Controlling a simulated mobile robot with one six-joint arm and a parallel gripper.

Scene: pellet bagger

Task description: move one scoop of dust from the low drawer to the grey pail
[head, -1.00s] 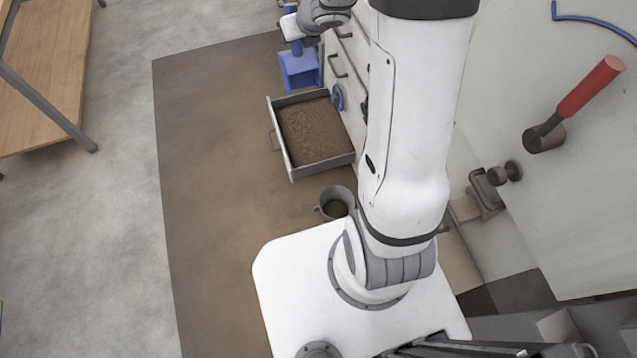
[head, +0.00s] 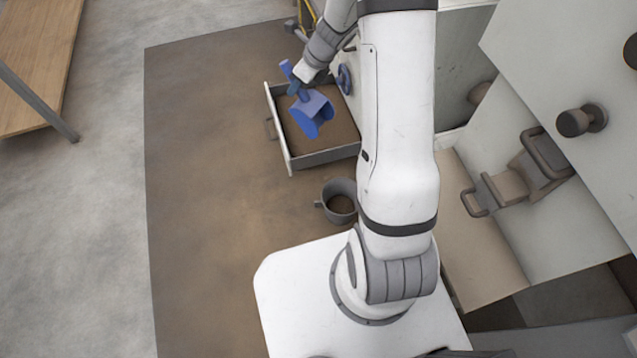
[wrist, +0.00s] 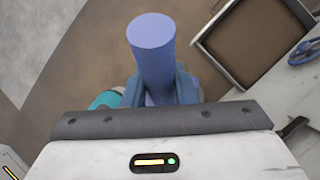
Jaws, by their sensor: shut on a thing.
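The open low drawer (head: 287,150) juts out from the machine and holds brown dust. My gripper (head: 303,88) is shut on the handle of a blue scoop (head: 314,110). The scoop is over the drawer in the head view and covers part of the dust. I cannot tell whether it holds dust. The scoop's handle (wrist: 155,60) fills the middle of the wrist view, and the drawer (wrist: 200,45) shows at upper right there. The grey pail (head: 330,208) stands on the floor between the drawer and my base, with some brown material inside.
A blue knob (head: 344,79) sits on the machine face beside the drawer. My upper arm blocks part of the machine. A wooden table (head: 30,60) stands at far left. The brown mat (head: 215,190) left of the drawer and pail is clear.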

